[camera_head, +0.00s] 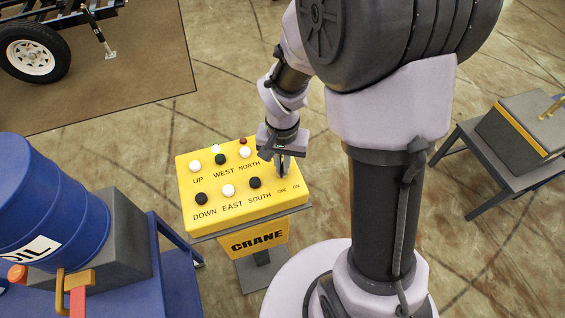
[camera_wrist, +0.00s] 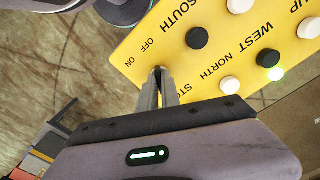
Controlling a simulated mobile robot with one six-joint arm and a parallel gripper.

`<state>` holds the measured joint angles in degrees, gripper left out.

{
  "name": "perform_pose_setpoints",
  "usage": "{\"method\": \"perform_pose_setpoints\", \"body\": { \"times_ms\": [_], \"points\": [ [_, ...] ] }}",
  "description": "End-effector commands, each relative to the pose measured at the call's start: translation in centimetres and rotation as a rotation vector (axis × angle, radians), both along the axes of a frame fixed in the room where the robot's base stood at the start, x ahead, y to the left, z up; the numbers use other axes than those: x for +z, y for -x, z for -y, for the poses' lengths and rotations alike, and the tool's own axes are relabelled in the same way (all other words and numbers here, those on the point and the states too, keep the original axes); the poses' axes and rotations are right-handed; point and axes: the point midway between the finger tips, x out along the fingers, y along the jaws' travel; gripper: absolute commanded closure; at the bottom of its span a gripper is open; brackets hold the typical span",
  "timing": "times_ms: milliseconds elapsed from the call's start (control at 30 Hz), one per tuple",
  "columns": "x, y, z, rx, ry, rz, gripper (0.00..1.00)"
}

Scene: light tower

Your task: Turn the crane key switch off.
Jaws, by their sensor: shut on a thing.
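The yellow crane control box (camera_head: 240,220) stands on a post near the middle of the head view. It bears black and white buttons labelled UP, DOWN, WEST, EAST, NORTH and SOUTH. OFF and ON are printed at its right end. My gripper (camera_head: 282,172) reaches down to the panel just above these words. In the wrist view my gripper (camera_wrist: 163,78) is shut beside the OFF and ON lettering. Its fingers are closed on the crane key switch, which they almost wholly hide, so I cannot tell which way it is turned.
A white button (camera_wrist: 229,85) and a STOP label lie close to my fingers. A small green glow (camera_wrist: 276,74) shows by the WEST button. A grey box (camera_head: 525,130) rests on a stand at right.

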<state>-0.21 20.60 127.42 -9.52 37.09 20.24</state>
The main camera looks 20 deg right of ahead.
Motion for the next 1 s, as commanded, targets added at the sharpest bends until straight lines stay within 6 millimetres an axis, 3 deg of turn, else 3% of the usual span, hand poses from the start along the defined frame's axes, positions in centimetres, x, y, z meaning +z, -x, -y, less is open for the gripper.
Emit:
{"method": "perform_pose_setpoints", "body": {
  "times_ms": [267,1000],
  "points": [
    [0.06,0.01,0.00,0.109,0.000,-0.001,1.00],
    [0.12,-0.01,0.04,0.770,0.000,0.000,1.00]
  ]
}}
